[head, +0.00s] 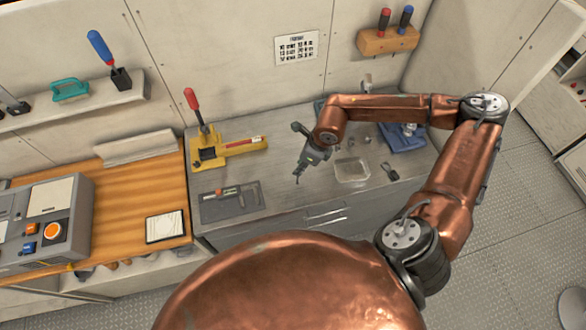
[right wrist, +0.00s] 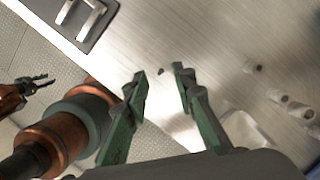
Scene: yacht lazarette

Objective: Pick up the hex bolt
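My right gripper (head: 298,175) hangs over the grey metal worktop, left of a clear shallow tray (head: 352,170). In the right wrist view its two green-sided fingers (right wrist: 159,69) are apart with nothing held. A tiny dark piece (right wrist: 161,71) shows on the worktop between the fingertips; it may be the hex bolt, but it is too small to tell. Several small cylindrical metal pieces (right wrist: 280,97) lie to the right in that view. Dark prongs on a copper part (right wrist: 28,90) at the left edge may be my left gripper; their state is unclear.
A dark mat (head: 231,202) with small tools lies left of my right gripper. A yellow fixture (head: 240,149) with a red-handled tool stands behind it. A wooden bench (head: 135,190) adjoins on the left.

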